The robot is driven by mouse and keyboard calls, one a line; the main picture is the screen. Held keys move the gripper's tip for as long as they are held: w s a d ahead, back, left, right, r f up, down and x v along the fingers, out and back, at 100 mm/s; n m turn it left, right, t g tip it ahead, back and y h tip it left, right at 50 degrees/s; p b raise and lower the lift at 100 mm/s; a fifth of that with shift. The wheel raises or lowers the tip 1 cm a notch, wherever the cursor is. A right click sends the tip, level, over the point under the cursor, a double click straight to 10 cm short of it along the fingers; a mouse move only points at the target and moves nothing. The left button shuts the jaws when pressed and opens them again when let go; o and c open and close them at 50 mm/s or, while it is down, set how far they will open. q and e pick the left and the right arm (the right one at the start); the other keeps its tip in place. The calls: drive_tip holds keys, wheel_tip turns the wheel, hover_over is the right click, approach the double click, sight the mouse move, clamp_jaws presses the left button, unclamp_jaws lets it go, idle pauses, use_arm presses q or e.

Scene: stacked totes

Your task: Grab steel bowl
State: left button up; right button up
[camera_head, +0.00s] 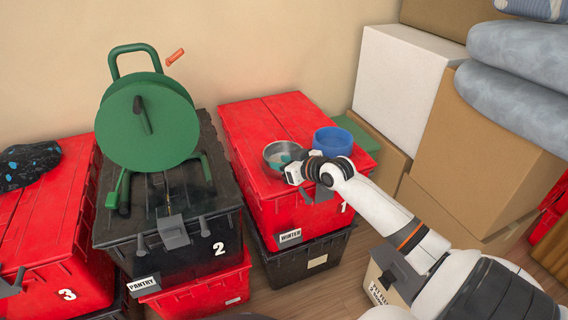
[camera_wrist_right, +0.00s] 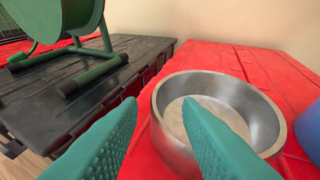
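The steel bowl (camera_head: 271,153) stands upright on the red lid of the tote numbered 1 (camera_head: 262,112). In the right wrist view the bowl (camera_wrist_right: 265,112) fills the centre right. My right gripper (camera_head: 287,160) is at the bowl, its teal fingers partly hidden in the head view. In the right wrist view the gripper (camera_wrist_right: 160,104) is open. Its right finger shows over the bowl's inside and its left finger outside the left wall, with the rim between them. Contact cannot be told. My left gripper is not in view.
A blue bowl (camera_head: 333,141) stands close to the right of the steel bowl. A green reel (camera_head: 147,120) stands on the black tote numbered 2 (camera_head: 190,255) to the left. Cardboard boxes (camera_head: 485,150) are stacked at the right. The red lid behind the bowls is clear.

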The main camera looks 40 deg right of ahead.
drive_tip(key=b+x, duration=0.1)
drive_tip(key=x, duration=0.3)
drive_tip(key=shift+w+a+f, duration=0.1)
drive_tip(key=shift+f, duration=0.1)
drive_tip(key=shift+c, duration=0.4)
clamp_jaws()
